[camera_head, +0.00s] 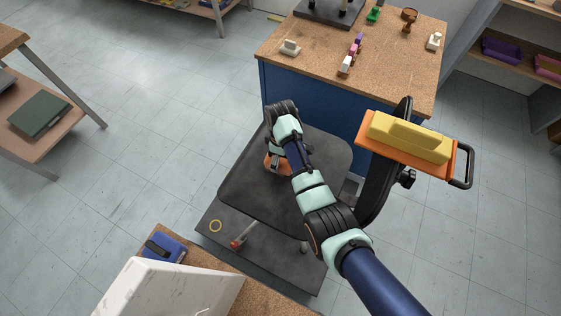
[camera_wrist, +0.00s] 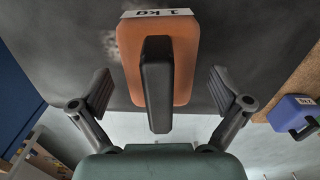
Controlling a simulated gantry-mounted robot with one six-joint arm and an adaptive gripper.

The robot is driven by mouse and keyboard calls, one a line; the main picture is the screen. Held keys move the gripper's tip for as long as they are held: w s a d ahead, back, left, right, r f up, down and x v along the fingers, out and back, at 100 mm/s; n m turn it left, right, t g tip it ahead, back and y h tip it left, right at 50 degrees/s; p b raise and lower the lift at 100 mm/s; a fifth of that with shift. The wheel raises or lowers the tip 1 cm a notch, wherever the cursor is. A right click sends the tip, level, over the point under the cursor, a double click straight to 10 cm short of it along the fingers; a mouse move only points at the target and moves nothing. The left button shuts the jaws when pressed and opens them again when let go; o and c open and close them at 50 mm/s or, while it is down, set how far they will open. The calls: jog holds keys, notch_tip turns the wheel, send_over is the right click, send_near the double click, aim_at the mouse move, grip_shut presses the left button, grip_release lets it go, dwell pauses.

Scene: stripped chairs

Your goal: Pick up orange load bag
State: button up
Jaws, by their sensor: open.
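The orange load bag (camera_wrist: 185,60) lies on the black chair seat (camera_head: 242,189). In the wrist view it has a black handle (camera_wrist: 156,85) along its middle and a white label reading "1 kg" at its far end. My gripper (camera_wrist: 162,88) is open, with one finger on each side of the bag and its handle between them. Gaps show between both fingers and the bag. In the head view my gripper (camera_head: 275,150) is over the seat, and my arm hides most of the bag; only a bit of orange shows (camera_head: 274,168).
The chair's upright backrest post stands right of my arm, beside an orange tray (camera_head: 389,151) with a yellow block (camera_head: 408,137). A blue cabinet with a cork top (camera_head: 395,68) stands behind. A blue bag (camera_head: 165,247) and a white box (camera_head: 170,290) are at the front left.

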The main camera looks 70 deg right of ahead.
jog(key=shift+r, duration=0.15)
jog(key=c, duration=1.8)
jog(key=shift+o, duration=0.2)
notch_tip(320, 180, up, 20)
jog(key=p, duration=1)
